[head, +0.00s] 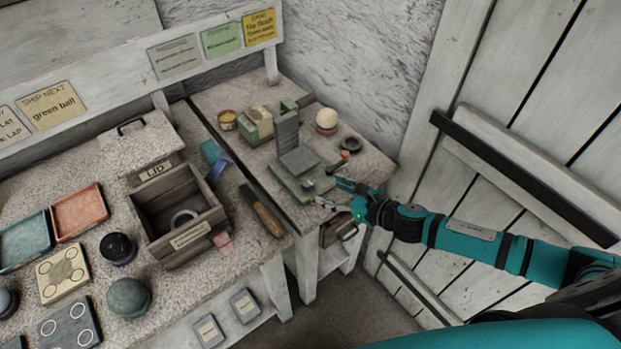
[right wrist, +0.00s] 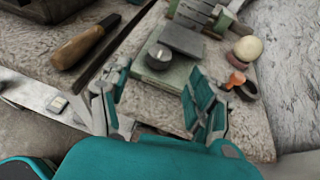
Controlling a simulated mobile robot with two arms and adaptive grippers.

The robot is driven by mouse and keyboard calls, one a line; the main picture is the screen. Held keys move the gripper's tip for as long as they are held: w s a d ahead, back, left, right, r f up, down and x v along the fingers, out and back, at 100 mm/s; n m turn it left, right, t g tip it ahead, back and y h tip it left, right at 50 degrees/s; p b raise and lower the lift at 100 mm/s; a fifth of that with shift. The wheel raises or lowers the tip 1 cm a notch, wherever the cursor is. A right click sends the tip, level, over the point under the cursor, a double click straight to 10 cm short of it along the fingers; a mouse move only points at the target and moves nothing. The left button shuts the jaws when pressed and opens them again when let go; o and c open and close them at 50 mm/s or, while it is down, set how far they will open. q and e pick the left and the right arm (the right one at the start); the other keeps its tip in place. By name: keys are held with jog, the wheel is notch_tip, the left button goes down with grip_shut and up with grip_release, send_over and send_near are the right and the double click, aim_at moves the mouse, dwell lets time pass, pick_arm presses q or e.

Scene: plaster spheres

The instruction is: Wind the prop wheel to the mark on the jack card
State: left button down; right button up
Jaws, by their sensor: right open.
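The jack has a green base (head: 300,183) with a grey plate (head: 298,160) on it, at the front of the right-hand bench. A small round grey knob, which looks like the prop wheel (head: 308,183), sits at the base's near side. It shows more clearly in the right wrist view (right wrist: 160,57). My right gripper (head: 333,194) is open and empty, just right of and in front of the wheel, apart from it. In the right wrist view its fingers (right wrist: 156,88) spread either side of the base's near end. I cannot tell which card is the jack card; no mark is readable. My left gripper is out of view.
A cream ball (head: 327,118), a dark ring (head: 350,144) and a red-tipped tool (head: 344,157) lie behind and right of the jack. A wooden-handled tool (head: 262,211) lies left, near a wooden box (head: 150,222). A planked wall (head: 490,130) bounds the right.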

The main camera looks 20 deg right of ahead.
aim_at(312, 185)
jog(key=p+x, duration=0.1)
jog(key=x, duration=0.6)
jog(key=shift+w+a, duration=0.15)
jog(key=shift+w, duration=0.1)
jog(key=shift+w+a+f, duration=0.25)
jog(key=shift+w+f, duration=0.05)
jog(key=shift+w, duration=0.1)
jog(key=c, duration=1.2)
jog(key=shift+o, duration=0.2)
jog(key=shift+a+m+h, duration=0.1)
jog(key=shift+m+h, duration=0.3)
